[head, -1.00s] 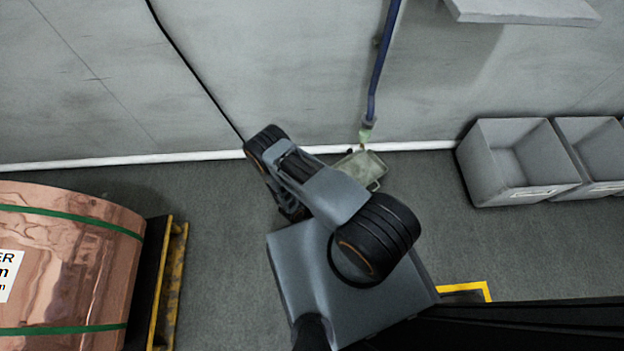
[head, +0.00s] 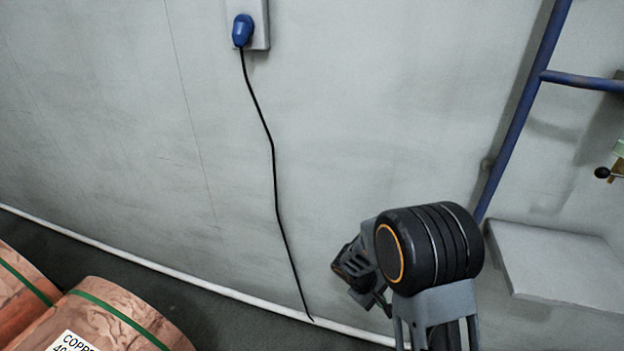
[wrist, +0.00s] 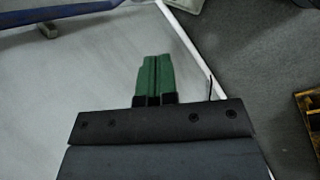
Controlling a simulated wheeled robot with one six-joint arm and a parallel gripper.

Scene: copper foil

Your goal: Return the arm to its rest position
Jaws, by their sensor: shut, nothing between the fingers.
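My gripper (wrist: 151,62) shows in the wrist view with its two green fingers side by side and touching. Nothing is between them. In the head view my arm is at the lower right of the picture, bent, in front of the grey wall (head: 330,130). The fingers cannot be made out there.
Copper foil rolls with green straps (head: 120,310) stand at lower left. A black cable (head: 274,170) hangs from a blue plug (head: 242,30) on the wall. A blue pipe (head: 525,100) and a grey ledge (head: 560,270) are at right. A yellow pallet edge (wrist: 308,105) shows in the wrist view.

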